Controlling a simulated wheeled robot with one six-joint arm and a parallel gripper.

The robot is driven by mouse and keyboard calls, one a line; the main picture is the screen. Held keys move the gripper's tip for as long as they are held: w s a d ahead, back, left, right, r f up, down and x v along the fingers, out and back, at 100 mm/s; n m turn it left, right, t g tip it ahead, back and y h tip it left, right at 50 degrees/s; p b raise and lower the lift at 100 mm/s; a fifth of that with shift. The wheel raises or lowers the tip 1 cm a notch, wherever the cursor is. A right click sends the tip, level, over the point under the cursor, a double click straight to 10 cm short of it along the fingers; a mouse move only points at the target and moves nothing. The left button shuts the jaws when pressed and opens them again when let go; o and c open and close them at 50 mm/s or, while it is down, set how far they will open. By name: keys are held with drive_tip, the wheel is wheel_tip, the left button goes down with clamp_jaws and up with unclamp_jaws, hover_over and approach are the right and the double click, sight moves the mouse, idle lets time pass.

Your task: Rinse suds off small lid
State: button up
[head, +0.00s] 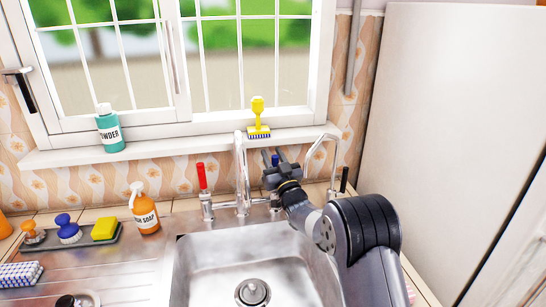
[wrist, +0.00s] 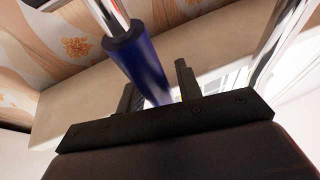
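My gripper (head: 284,160) is at the tap behind the sink. Its two fingers are apart, one on each side of a blue tap handle (wrist: 147,68), which also shows in the head view (head: 275,159). The handle looks nearer the left finger in the wrist view; I cannot tell whether they touch. No water shows at the tall steel spout (head: 241,165). The sink basin (head: 215,265) shows only its drain (head: 252,292). A dark knobbed thing (head: 66,300) is cut off at the lower left; I cannot tell if it is the small lid.
A red tap handle (head: 202,177) stands left, and a curved spout (head: 322,150) with a black handle (head: 344,179) right. A soap bottle (head: 144,208) and a tray with a yellow sponge (head: 105,228) are left. A yellow brush (head: 258,117) stands on the sill.

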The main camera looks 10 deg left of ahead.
sight(275, 159)
clamp_jaws()
drive_tip(key=shift+f+b, duration=0.15)
drive_tip(key=shift+b, duration=0.35)
drive_tip(key=shift+s+f+b, duration=0.1)
drive_tip(key=shift+b, duration=0.45)
drive_tip(key=shift+s+d+t+b, duration=0.2)
drive_tip(key=shift+t+b, duration=0.1)
drive_tip(key=shift+b, duration=0.85)
drive_tip(key=s+y+b, duration=0.1)
drive_tip(key=b, duration=0.3)
drive_tip(key=n+t+y+b, duration=0.1)
drive_tip(key=b, duration=0.4)
drive_tip(key=shift+s+d, duration=0.4)
drive_tip(key=shift+s+r+y+b, duration=0.2)
drive_tip(key=shift+y+b, duration=0.1)
drive_tip(key=shift+b, duration=0.45)
drive_tip(key=shift+d+r, duration=0.1)
drive_tip(key=shift+r, duration=0.05)
